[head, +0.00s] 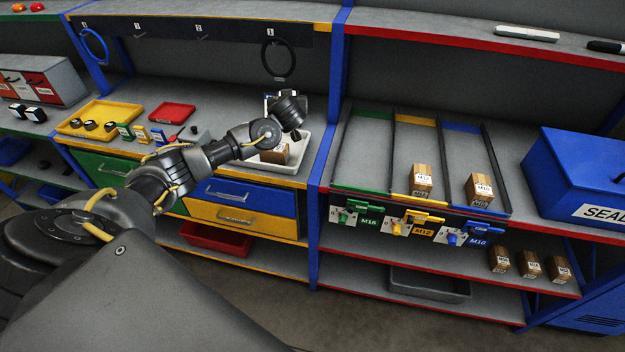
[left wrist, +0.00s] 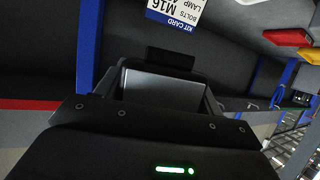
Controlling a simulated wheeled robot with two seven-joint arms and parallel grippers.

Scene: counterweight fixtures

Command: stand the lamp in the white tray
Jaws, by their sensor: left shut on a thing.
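My left gripper (head: 287,100) is above the back of the white tray (head: 303,160). Its jaws are mostly hidden behind my own wrist in the head view. In the left wrist view a dark block with a grey face, seemingly the lamp (left wrist: 160,84), sits between the jaws. The gripper appears shut on it and off the tray floor. A brown labelled block (head: 270,155) stands in the tray, partly behind my arm. An upside-down kit card (left wrist: 180,12) reading M16 bolts, lamp shows beyond the gripper. My right gripper is not in view.
A blue post (head: 318,130) rises right of the tray. A yellow tray (head: 75,125) and a red tray (head: 172,112) lie to the left. A black ring (head: 279,62) hangs above. Sloped lanes with brown blocks (head: 422,180) and a blue box (head: 575,175) are to the right.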

